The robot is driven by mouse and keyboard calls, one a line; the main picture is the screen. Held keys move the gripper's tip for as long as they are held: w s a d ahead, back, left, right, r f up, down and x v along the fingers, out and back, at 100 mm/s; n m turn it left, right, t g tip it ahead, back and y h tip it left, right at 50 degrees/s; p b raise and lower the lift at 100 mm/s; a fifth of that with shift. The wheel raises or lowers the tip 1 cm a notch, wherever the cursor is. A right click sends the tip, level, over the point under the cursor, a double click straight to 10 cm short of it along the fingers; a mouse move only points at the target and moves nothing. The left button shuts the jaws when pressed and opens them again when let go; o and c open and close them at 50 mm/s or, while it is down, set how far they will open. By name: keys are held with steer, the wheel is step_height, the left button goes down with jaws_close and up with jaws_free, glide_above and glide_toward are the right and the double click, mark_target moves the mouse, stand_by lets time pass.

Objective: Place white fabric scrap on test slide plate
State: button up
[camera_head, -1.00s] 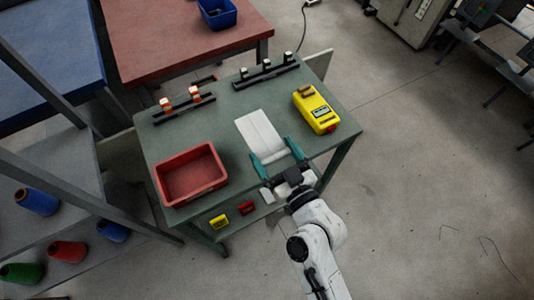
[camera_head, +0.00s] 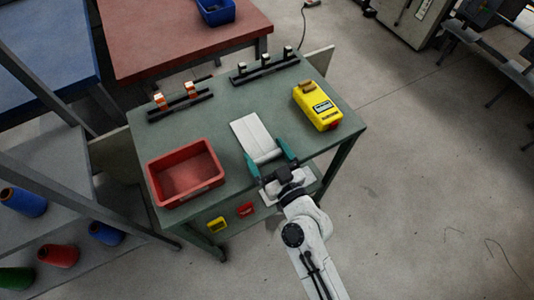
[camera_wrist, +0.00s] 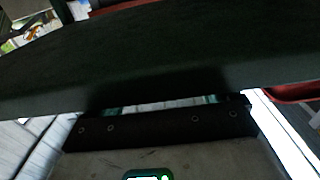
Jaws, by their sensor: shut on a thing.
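A pale, flat oblong panel (camera_head: 250,133), which looks like the test slide plate, lies on the green table with faint lines along its length. A whiter strip (camera_head: 267,156), which looks like the white fabric scrap, shows at its near end. My gripper (camera_head: 271,155) has its teal fingers on either side of this strip and is shut on it. I cannot tell whether the strip touches the panel. In the wrist view, a pale striped surface (camera_wrist: 165,103) shows in a narrow gap; a dark shape hides most of the rest.
A red bin (camera_head: 185,174) stands left of the panel, and a yellow device (camera_head: 317,106) stands to its right. Two black racks (camera_head: 180,107) (camera_head: 265,70) stand along the far side. Small yellow (camera_head: 217,224) and red (camera_head: 246,210) items sit below the near edge.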

steer(key=shift+f, duration=0.2)
steer(key=o, duration=0.8)
steer(key=shift+c, duration=0.2)
steer(key=shift+r, duration=0.15)
steer(key=shift+r, duration=0.2)
steer(key=b+v, duration=0.3)
steer(key=v, duration=0.9)
steer(key=shift+b, duration=0.3)
steer(key=shift+f, duration=0.15)
